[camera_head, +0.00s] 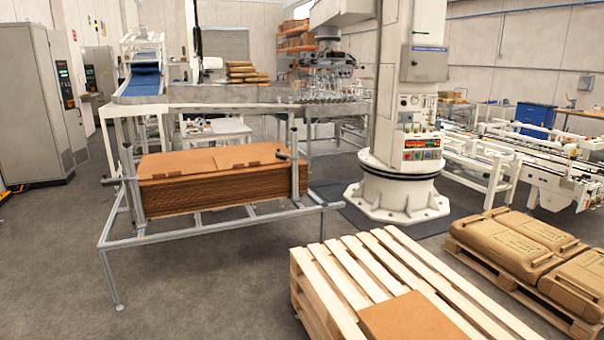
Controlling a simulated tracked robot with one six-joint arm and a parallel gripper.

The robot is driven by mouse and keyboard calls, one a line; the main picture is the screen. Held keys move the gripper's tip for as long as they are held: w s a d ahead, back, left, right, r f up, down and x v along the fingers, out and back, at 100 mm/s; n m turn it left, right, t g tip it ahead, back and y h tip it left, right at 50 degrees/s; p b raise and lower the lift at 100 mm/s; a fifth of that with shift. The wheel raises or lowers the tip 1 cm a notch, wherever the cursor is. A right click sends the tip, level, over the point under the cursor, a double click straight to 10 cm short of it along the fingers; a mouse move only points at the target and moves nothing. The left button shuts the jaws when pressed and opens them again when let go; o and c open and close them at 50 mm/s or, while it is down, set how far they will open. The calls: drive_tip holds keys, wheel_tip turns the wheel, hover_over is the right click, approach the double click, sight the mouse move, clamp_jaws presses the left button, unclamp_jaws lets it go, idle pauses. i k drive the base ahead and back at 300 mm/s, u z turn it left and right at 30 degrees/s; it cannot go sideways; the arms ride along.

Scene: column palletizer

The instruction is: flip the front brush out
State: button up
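A metal frame (160,232) stands on the floor left of the middle and holds a stack of brown cardboard sheets (215,192). A short dark bar (112,181) sticks out to the left from a post at the stack's left end. Another short dark bar (284,155) sits at the top of a post at the stack's right end and reaches over the sheets' edge. These may be the brushes; bristles are too small to make out, and I cannot tell which is the front one. My gripper is not in view.
A wooden pallet (345,262) with one brown sheet (407,320) lies at the lower right. Another pallet (561,314) carries brown sacks (515,242). The white palletizer column (405,185) stands behind. Grey floor (60,270) is clear at the left and front.

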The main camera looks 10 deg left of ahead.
sight(282, 156)
drive_tip(key=k, duration=0.65)
drive_tip(key=u, duration=0.25)
drive_tip(key=i, duration=0.9)
drive_tip(key=u, duration=0.4)
drive_tip(key=i, duration=0.7)
drive_tip(key=u, duration=0.55)
drive_tip(key=i, duration=2.15)
drive_tip(key=u, duration=0.1)
